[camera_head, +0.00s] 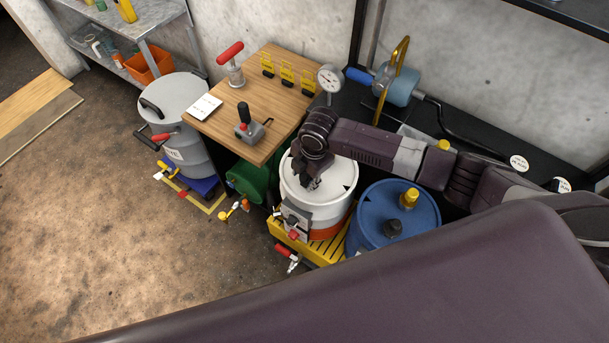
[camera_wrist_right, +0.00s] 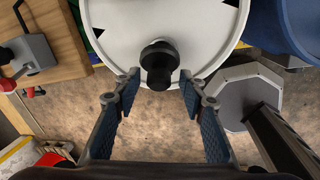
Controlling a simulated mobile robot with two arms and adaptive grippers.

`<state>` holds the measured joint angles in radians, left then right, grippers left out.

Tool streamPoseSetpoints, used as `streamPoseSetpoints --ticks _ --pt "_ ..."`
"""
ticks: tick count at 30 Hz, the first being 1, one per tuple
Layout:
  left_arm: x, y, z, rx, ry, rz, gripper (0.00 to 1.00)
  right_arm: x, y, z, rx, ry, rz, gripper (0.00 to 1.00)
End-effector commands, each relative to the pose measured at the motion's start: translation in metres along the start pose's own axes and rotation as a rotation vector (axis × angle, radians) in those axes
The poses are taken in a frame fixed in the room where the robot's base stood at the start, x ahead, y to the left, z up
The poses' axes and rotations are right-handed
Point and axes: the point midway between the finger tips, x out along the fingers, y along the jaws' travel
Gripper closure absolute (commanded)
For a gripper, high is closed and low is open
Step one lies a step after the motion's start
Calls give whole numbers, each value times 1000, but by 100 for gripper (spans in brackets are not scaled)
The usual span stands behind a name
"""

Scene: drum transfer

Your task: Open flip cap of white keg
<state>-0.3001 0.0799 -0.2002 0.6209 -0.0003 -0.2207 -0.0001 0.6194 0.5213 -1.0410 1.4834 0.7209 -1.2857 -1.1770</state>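The white keg (camera_head: 328,209) has a white lid and an orange lower band, and stands on a yellow slatted pallet. Its lid (camera_wrist_right: 110,20) fills the top of the right wrist view. A round black cap (camera_wrist_right: 160,58) stands near the lid's edge and looks closed. My right gripper (camera_head: 313,184) points down over the lid in the head view and mostly hides the cap there. In the wrist view my right gripper (camera_wrist_right: 160,92) is open and empty, with one finger on each side just short of the cap. My left gripper is not in view.
A blue drum (camera_head: 370,220) with a yellow cap stands close right of the keg. A wooden table (camera_head: 270,90) with a pressure gauge (camera_head: 330,78) is behind left. A green container (camera_head: 246,182) and a grey drum (camera_head: 195,147) are left.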

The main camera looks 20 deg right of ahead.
Motion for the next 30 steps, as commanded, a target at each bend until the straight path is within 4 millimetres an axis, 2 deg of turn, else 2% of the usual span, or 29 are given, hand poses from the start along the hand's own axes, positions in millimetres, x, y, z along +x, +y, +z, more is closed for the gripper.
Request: streamPoseSetpoints --ticks 2,10,20,30 --pt "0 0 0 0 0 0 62 0 0 0 0 0 0 70" --pt "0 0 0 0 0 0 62 0 0 0 1 0 1 99" --pt "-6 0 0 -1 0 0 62 -3 0 -3 -7 -32 9 100" --pt "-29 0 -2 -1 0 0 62 -4 -2 -16 -48 -238 65 100"
